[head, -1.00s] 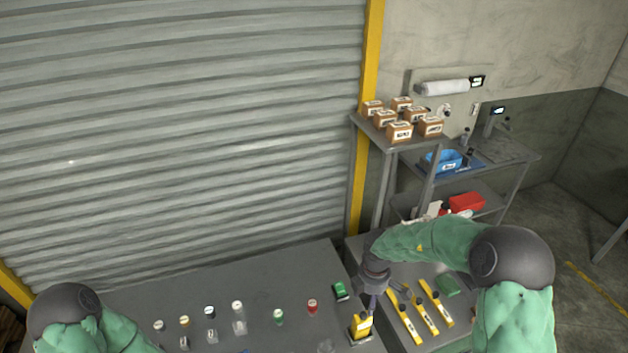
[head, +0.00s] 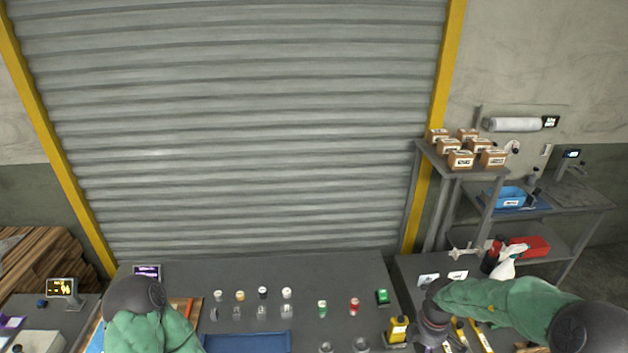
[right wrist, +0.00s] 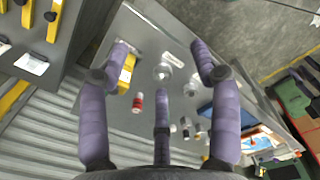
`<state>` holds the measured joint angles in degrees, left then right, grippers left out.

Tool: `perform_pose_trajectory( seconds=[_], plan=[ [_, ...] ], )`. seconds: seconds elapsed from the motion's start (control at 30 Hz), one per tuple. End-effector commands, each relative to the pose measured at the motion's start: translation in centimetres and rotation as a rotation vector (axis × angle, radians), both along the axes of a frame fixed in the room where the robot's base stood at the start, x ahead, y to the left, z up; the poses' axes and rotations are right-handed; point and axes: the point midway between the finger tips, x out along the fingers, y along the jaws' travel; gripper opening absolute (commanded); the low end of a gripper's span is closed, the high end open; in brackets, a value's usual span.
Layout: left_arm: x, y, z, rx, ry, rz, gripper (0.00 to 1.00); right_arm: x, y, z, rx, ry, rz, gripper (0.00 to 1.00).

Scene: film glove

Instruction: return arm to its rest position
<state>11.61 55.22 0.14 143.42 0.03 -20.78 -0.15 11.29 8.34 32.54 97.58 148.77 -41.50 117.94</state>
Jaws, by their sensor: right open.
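My right arm (head: 515,302) is sleeved in green and reaches in from the right in the head view. Its gripper (head: 440,335) is over the right part of the grey table, close beside a yellow device (head: 397,329). In the right wrist view the purple-wrapped fingers of this gripper (right wrist: 165,70) are spread open with nothing between them. The yellow device also shows there behind a finger (right wrist: 127,72). My left arm (head: 145,320) is at the lower left of the head view; its gripper is out of sight.
Several small bottles, including a red one (head: 354,306) and a green one (head: 322,308), stand on the grey table (head: 340,272). A blue tray (head: 245,342) lies at the front. Cardboard boxes (head: 461,160) sit on a shelf at right. Yellow tools (head: 481,336) lie beside my right gripper.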

Motion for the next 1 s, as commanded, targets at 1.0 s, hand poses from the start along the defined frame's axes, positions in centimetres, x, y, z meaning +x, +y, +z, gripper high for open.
perform_pose_trajectory(
  seconds=[1.0],
  plan=[
    [0.0, 0.0, -9.9, 0.0, 0.0, 0.0, 0.4, -1.9, -0.9, -20.2, -0.324, 0.181, 1.895, 0.63]
  ],
)
